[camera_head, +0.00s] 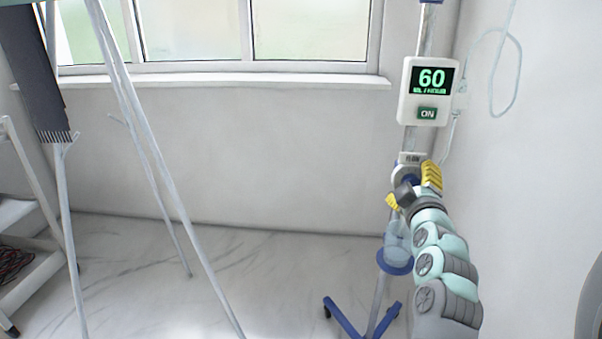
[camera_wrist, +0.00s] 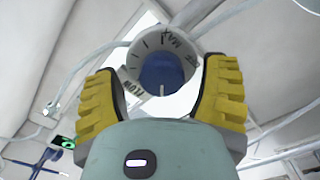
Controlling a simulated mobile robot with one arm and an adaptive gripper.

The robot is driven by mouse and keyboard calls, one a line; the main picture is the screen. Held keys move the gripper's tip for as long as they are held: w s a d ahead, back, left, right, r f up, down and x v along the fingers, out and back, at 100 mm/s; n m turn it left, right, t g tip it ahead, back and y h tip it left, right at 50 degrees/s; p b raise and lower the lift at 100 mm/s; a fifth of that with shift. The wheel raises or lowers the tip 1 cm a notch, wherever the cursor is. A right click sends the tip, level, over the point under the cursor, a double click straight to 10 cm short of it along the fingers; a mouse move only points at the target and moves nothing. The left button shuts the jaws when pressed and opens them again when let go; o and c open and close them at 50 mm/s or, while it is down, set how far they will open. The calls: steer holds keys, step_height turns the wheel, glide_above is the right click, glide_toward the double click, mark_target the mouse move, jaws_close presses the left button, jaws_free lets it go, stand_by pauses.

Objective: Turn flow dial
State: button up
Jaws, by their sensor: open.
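The fingers are spread apart to either side of the knob; contact cannot be made out. In the head view my gripper (camera_head: 411,189) is at the dial on the pole, largely covering it, below a "FLOW" label (camera_head: 412,158). Above it, a white pump box (camera_head: 405,103) shows a green "60" and "ON".
The pole stands on a blue wheeled base (camera_head: 345,318) near the right wall. A clear tube (camera_head: 518,75) loops right of the pump. White slanting legs (camera_head: 150,130) and a shelf cart (camera_head: 25,270) are at the left. Floor between is clear.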

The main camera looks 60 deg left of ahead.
steer(key=shift+f, duration=0.1)
steer(key=shift+c, duration=0.3)
steer(key=c, duration=1.2)
steer(key=shift+o, duration=0.2)
